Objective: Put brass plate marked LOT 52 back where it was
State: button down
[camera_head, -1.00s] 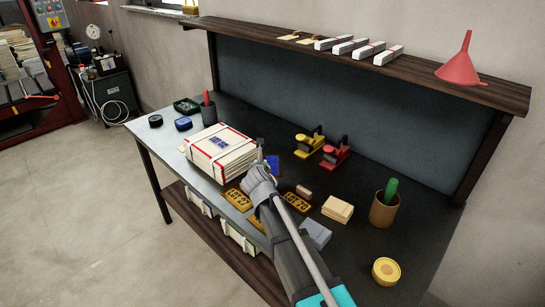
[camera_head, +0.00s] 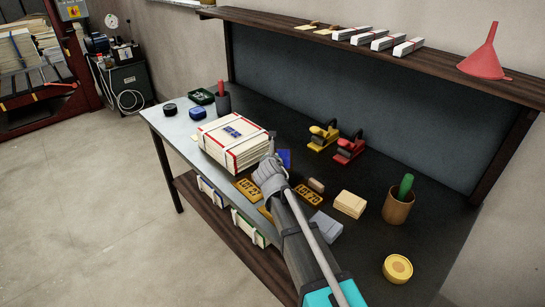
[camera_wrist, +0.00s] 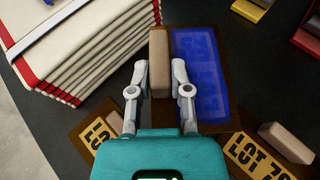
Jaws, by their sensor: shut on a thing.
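My gripper (camera_head: 271,157) is just right of the white paper stack on the bench. In the wrist view its fingers (camera_wrist: 159,68) are shut on the tan block handle of a brown-edged plate (camera_wrist: 202,78) covered in blue. Faint characters show in the blue, but I cannot read them surely. The blue face also shows in the head view (camera_head: 286,157). I cannot tell whether the plate touches the bench. A yellow LOT 70 plate (camera_head: 308,196) with a tan block lies nearer, to the right. Another yellow LOT plate (camera_head: 247,189) lies to the left.
The red-edged paper stack (camera_head: 232,146) with a blue mark on top stands close left. A yellow tool (camera_head: 323,136) and a red tool (camera_head: 349,149) stand behind right. Pale blocks (camera_head: 349,204), a grey block (camera_head: 326,227) and a pot (camera_head: 397,208) occupy the right.

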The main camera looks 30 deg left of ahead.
jog(key=shift+f+b, duration=2.4)
jog(key=shift+f, duration=0.25)
jog(key=shift+f+b, duration=0.35)
jog(key=shift+f, duration=0.05)
jog(key=shift+s+d+f+b, duration=0.45)
jog(key=shift+s+f+b, duration=0.05)
jog(key=shift+b, duration=0.35)
jog(key=shift+c, duration=2.4)
grip_release()
jog(key=shift+a+f, duration=0.15)
jog(key=shift+f, duration=0.1)
jog(key=shift+w, duration=0.15)
jog(key=shift+w+a, duration=0.1)
jog(key=shift+a, duration=0.05)
jog(key=shift+w+a+r+p, duration=0.1)
jog(key=shift+r+p, duration=0.1)
jog(key=shift+p, duration=0.1)
